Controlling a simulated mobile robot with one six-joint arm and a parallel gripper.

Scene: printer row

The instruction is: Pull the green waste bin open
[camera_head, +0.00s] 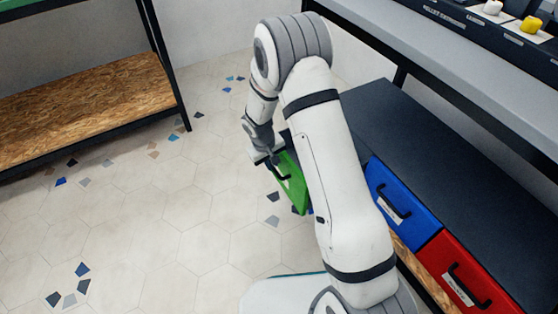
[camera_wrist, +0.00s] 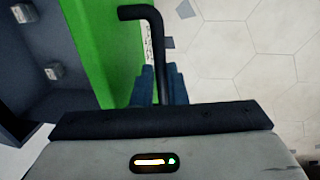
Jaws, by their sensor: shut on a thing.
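The green waste bin (camera_head: 292,184) shows in the head view as a green front with a black handle, partly hidden by my arm. Its front stands out from the dark cabinet, further left than the line of the blue and red fronts. My gripper (camera_head: 270,160) is at its handle. In the wrist view the green front (camera_wrist: 98,45) is on the left, and my gripper's fingertips (camera_wrist: 160,84) are shut on the black bar handle (camera_wrist: 156,40). Behind the green front is a dark space with two small pale pieces. The bin's far side is hidden.
The dark cabinet (camera_head: 405,125) holds a blue bin (camera_head: 385,190) and a red bin (camera_head: 445,258), both closed. A grey bench (camera_head: 425,45) is above it. A wooden-shelf rack (camera_head: 85,105) stands at left. The tiled floor (camera_head: 150,230) between is clear.

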